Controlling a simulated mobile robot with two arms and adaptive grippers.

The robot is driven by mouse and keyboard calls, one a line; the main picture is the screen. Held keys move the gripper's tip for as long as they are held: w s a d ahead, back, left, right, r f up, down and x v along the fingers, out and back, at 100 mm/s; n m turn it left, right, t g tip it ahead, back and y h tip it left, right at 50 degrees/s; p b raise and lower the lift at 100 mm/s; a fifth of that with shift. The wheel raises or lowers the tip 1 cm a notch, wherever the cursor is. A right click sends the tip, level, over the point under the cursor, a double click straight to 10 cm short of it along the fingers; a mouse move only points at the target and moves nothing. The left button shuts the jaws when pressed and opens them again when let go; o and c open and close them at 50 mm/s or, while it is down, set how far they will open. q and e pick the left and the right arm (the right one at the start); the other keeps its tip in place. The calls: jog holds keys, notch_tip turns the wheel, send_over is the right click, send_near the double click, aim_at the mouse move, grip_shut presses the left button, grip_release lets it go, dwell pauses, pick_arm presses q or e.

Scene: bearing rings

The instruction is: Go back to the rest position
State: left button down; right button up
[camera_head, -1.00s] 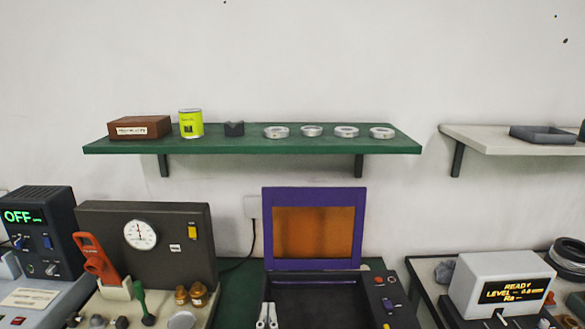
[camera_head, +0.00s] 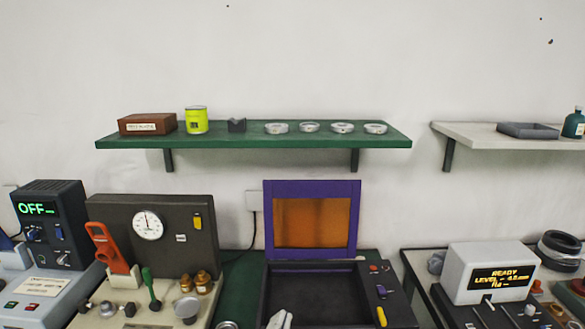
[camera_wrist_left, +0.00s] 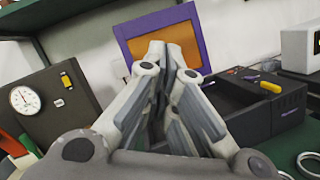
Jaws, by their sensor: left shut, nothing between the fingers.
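My left gripper (camera_head: 280,320) shows at the bottom edge of the head view, in front of the black box with the purple-framed lid. In the left wrist view its two grey fingers (camera_wrist_left: 172,50) come together at the tips, with nothing between them. The bearing rings stand in a row on the green shelf: one (camera_head: 276,128), a second (camera_head: 309,127), a third (camera_head: 342,128) and a fourth (camera_head: 375,128). My right gripper is not in view.
The black box (camera_head: 375,300) has its purple lid (camera_head: 312,185) raised. A dial gauge panel (camera_head: 190,235) stands at left, with a metal cup (camera_head: 187,308) before it. A white display unit (camera_head: 490,270) stands at right. The green shelf (camera_head: 240,144) hangs above.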

pick_arm(q)
jog(key=s+f+m+g+h, duration=0.4)
jog(key=s+f+m+g, duration=0.75)
jog(key=m, duration=1.05)
jog(key=s+a+f+m+g+y, duration=0.3)
jog(key=s+a+f+m+y, duration=0.15)
jog(key=s+a, duration=0.35)
jog(key=s+a+f+m+g+y, duration=0.25)
jog(key=s+a+f+y, duration=0.35)
jog(key=a, duration=0.4)
notch_tip(320, 180, down, 24)
jog(key=s+h, duration=0.1)
jog(key=s+a+f+g+b, duration=0.1)
jog(key=s+a+f+g, duration=0.1)
jog(key=s+f, duration=1.5)
jog(key=shift+s+a+f, duration=0.3)
jog(key=shift+a+f, duration=0.1)
jog(key=shift+f, duration=0.25)
